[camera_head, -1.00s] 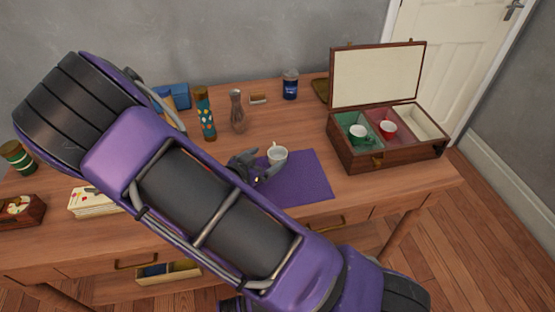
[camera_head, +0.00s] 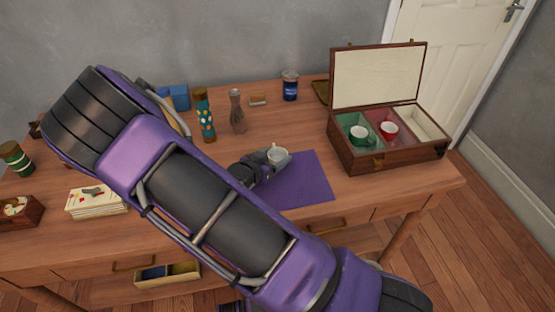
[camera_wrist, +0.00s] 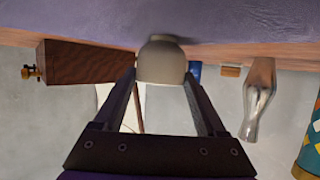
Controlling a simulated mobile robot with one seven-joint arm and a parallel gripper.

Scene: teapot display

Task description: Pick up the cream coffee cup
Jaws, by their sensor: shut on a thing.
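The cream coffee cup (camera_head: 278,155) is at the back edge of the purple mat (camera_head: 305,185) on the table. It also shows in the wrist view (camera_wrist: 162,62), where the picture is upside down. My gripper (camera_head: 268,165) reaches it from the left and front in the head view. In the wrist view the two fingers of my gripper (camera_wrist: 163,85) lie one on each side of the cup and are shut on it. The cup looks upright. Its base is close to the mat, and I cannot tell whether it touches.
Behind the mat are a glass vase (camera_head: 237,112), a patterned cylinder (camera_head: 205,115) and a blue jar (camera_head: 290,86). A card stack (camera_head: 97,201) lies at the left.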

